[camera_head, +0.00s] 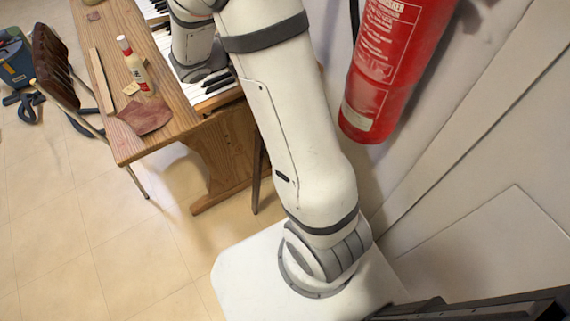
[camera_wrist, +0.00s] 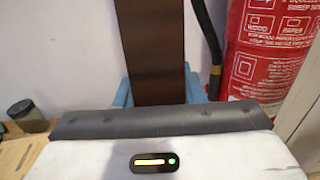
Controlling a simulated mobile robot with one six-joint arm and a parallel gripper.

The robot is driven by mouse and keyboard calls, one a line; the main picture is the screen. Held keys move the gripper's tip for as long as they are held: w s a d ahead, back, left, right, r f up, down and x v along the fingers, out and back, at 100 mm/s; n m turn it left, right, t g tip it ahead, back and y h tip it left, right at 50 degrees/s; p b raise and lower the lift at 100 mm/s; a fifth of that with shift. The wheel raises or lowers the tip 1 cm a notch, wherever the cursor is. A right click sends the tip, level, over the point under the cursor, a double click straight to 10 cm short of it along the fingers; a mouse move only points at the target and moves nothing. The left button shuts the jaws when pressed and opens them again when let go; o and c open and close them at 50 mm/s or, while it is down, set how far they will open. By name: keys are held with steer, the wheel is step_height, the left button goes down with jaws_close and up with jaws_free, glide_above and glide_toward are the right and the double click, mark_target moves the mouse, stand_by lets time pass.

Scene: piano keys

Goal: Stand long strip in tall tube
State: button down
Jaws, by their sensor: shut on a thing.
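In the wrist view, my gripper (camera_wrist: 158,92) is shut on a long dark brown strip (camera_wrist: 158,45). Its blue fingers show at both sides of the strip. The strip is flat and smooth and runs up out of the top of the picture; its lower part is hidden behind my wrist's grey edge. In the head view, my gripper and the held strip are hidden or out of frame. I cannot make out a tall tube in either view.
A wooden bench (camera_head: 124,152) holds a pale strip (camera_head: 102,80), a glue bottle (camera_head: 133,66), a leather piece (camera_head: 146,117) and piano keys (camera_head: 211,87). A dark jar (camera_wrist: 27,115) stands left in the wrist view. A red fire extinguisher (camera_head: 380,70) hangs right.

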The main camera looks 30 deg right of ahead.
steer(key=shift+r, duration=0.1)
stand_by(0.3)
steer(key=w+d+p, duration=0.1)
steer(key=d+p, duration=0.1)
steer(key=d, duration=1.7)
steer(key=shift+w+d+f, duration=0.1)
steer(key=shift+d+f, duration=0.1)
steer(key=shift+f, duration=1.45)
steer(key=shift+w+d+f, duration=0.1)
steer(key=shift+d+f, duration=0.1)
steer(key=shift+f, duration=1.45)
steer(key=shift+f+b, duration=0.3)
steer(key=shift+b, duration=0.1)
steer(key=c, duration=0.9)
jaws_free()
steer(key=shift+r, duration=0.1)
